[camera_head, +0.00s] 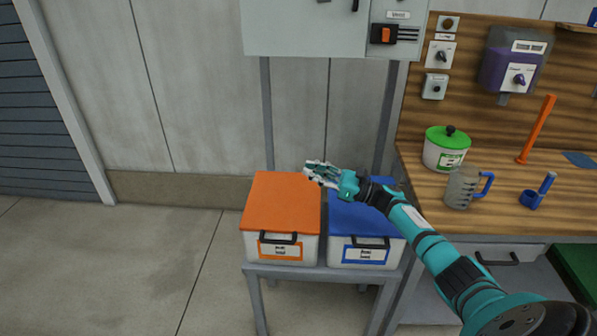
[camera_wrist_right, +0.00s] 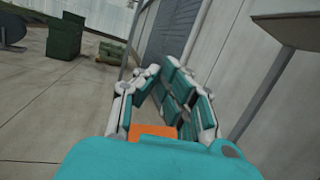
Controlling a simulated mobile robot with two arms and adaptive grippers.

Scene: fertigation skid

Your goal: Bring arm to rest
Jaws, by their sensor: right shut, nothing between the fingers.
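My right arm comes in from the lower right in the head view. Its gripper (camera_head: 322,174) is over the two lidded bins, near the gap between the orange-lidded bin (camera_head: 281,205) and the blue-lidded bin (camera_head: 365,222). The gripper is shut and empty. In the right wrist view its fingers (camera_wrist_right: 168,98) come together at the middle, with a patch of orange lid (camera_wrist_right: 153,132) below them. My left gripper is in neither view.
A wooden counter (camera_head: 420,213) at the right holds a green-lidded pot (camera_head: 446,150), a measuring jug (camera_head: 464,187) and a blue scoop (camera_head: 536,193). A grey cabinet (camera_head: 310,30) hangs above the bins. The floor (camera_head: 150,265) at the left is clear.

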